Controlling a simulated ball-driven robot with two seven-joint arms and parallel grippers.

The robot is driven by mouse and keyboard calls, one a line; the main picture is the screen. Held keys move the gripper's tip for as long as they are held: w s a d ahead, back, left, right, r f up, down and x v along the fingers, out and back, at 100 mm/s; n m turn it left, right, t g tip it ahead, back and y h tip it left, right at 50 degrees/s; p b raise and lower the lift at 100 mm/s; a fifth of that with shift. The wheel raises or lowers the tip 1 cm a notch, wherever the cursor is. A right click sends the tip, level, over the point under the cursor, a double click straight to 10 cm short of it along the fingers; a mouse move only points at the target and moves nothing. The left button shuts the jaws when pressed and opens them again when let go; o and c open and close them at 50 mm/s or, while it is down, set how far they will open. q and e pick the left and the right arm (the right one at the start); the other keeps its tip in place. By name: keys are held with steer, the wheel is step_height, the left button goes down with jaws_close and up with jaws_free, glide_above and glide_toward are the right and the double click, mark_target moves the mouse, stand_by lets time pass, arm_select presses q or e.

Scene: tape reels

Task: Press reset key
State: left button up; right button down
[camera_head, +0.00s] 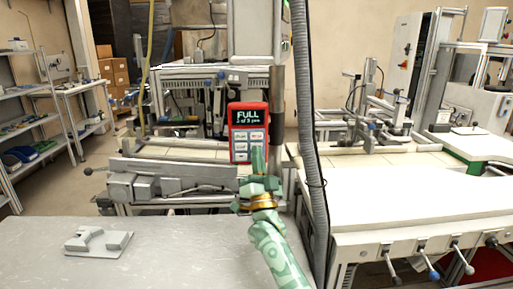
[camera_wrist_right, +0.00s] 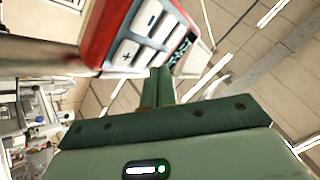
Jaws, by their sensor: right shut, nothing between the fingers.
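A red control box (camera_head: 248,106) stands upright near the middle of the head view. Its dark display (camera_head: 248,117) reads "FULL" with a smaller line below. Under it are several pale keys (camera_head: 240,136); their labels are too small to read, so I cannot tell which is reset. My green right gripper (camera_head: 257,152) points up in front of the box's lower right part and covers some of the keys. It is shut and empty. In the right wrist view its fingertips (camera_wrist_right: 162,74) are close to the keys (camera_wrist_right: 128,52) on the box; contact is unclear. My left gripper is not in view.
A grey table (camera_head: 190,245) with a small grey fixture (camera_head: 98,243) lies at the front left. A pale workbench (camera_head: 420,205) with clamp levers stands at the right. A grey corrugated hose (camera_head: 312,130) hangs just right of my right arm. Shelves (camera_head: 30,125) stand at the left.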

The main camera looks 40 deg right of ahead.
stand_by(0.8)
steer(key=shift+w+d, duration=0.2)
steer(key=shift+w, duration=0.15)
steer(key=shift+w+d, duration=0.2)
steer(key=shift+w, duration=0.1)
stand_by(0.6)
steer(key=shift+s, duration=0.1)
steer(key=shift+s+a+r+p, duration=0.1)
steer(key=shift+s+a+p, duration=0.25)
steer(key=shift+s, duration=0.25)
